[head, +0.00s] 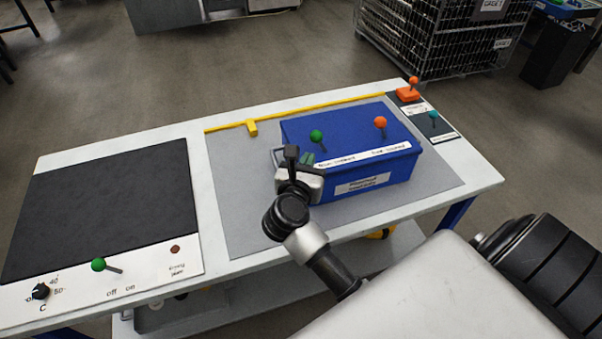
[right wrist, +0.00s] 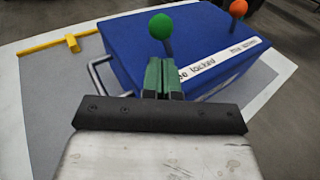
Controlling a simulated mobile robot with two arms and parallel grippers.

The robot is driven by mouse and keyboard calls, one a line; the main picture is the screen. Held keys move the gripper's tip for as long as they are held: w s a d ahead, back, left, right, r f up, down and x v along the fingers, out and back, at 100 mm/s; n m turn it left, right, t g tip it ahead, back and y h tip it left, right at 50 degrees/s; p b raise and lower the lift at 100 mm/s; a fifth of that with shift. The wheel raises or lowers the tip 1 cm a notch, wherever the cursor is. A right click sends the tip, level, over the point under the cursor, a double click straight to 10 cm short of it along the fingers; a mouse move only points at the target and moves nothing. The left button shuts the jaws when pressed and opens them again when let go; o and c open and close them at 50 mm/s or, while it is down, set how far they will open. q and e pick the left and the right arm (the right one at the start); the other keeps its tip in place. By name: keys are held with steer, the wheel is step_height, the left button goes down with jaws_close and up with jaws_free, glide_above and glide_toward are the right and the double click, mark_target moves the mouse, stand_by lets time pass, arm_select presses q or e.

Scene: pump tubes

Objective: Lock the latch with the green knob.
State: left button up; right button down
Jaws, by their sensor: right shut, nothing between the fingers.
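The blue box (head: 350,158) stands on the grey mat with a white label strip along its top front edge. A latch with a green knob (head: 316,136) stands up from the left part of its lid, and it also shows in the right wrist view (right wrist: 161,27). A second latch with an orange knob (head: 380,123) stands at the right of the lid. My right gripper (head: 306,158) is shut and empty, in front of the green knob and low by the box's left front edge. In the right wrist view its green fingertips (right wrist: 162,75) are together just below the green knob. My left gripper is not in view.
A metal handle (right wrist: 98,75) sticks out from the box's left side, close to my right gripper. A yellow rail (head: 300,113) runs behind the box. At the left is a black plate with another green-knobbed switch (head: 98,264). An orange-knobbed piece (head: 408,94) is at the back right.

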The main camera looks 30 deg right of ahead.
mark_target(320, 138)
steer(key=shift+w+d+r+p, duration=0.2)
steer(key=shift+w+d+p, duration=0.05)
steer(key=shift+w+d, duration=0.45)
steer(key=shift+w+d+r+p, duration=0.15)
steer(key=shift+w+d+p, duration=0.05)
steer(key=shift+w+d, duration=0.45)
steer(key=shift+s+d+r+m+y+p, duration=0.2)
steer(key=shift+d+r+m+y+p, duration=0.25)
steer(key=shift+p, duration=0.2)
steer(key=shift+s+d+r+m+g+y+p, duration=0.15)
steer(key=shift+d+r+m+g+y+p, duration=0.15)
steer(key=shift+m+p, duration=0.3)
steer(key=shift+s+d+r+m+y+p, duration=0.1)
steer(key=shift+d+r+m+y+p, duration=0.2)
steer(key=shift+y+p, duration=0.35)
steer(key=shift+s+d+p, duration=0.15)
steer(key=shift+d+p, duration=0.35)
steer(key=shift+d, duration=0.1)
steer(key=shift+s+d+p, duration=0.2)
steer(key=shift+d+p, duration=0.35)
steer(key=shift+d, duration=0.25)
steer(key=shift+d+f, duration=0.1)
